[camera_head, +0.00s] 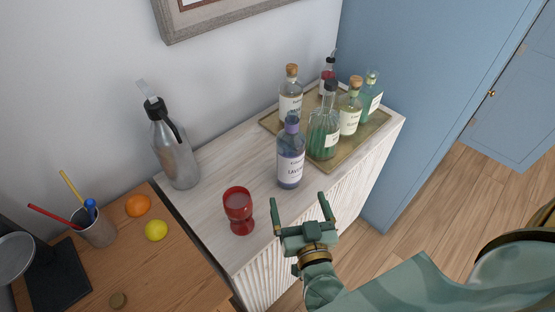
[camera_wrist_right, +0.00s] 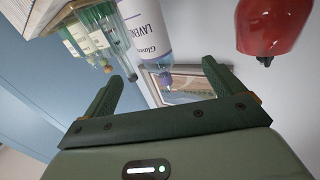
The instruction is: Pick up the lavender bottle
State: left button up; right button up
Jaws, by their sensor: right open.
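The lavender bottle (camera_head: 290,158), purple glass with a white label, stands upright on the whitewashed cabinet in front of the tray. My right gripper (camera_head: 298,204) is open and empty, in front of the bottle and a little apart from it, its two fingers pointing toward the cabinet. In the right wrist view, the lavender bottle (camera_wrist_right: 148,32) appears upside down beyond the open fingers (camera_wrist_right: 162,75); part of it lies outside the frame. My left gripper is not in view.
A red glass goblet (camera_head: 239,208) stands left of the bottle, near the cabinet's front edge. A brass tray (camera_head: 377,128) with several bottles is behind and right. The cabinet top between siphon and bottle is clear.

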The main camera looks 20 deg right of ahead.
aim_at(293, 164)
jog(key=shift+n, duration=0.4)
jog(key=x, duration=0.3)
jog(key=d+x, duration=0.1)
jog(key=x, duration=0.6)
jog(key=shift+d+f+b, duration=0.15)
jog(key=shift+d+b, duration=0.15)
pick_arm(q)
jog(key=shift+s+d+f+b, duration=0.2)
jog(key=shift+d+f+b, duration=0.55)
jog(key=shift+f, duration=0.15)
pick_arm(e)
jog(key=x, duration=0.6)
jog(key=shift+d, duration=0.1)
jog(key=c, duration=1.5)
jog(key=shift+c, duration=0.8)
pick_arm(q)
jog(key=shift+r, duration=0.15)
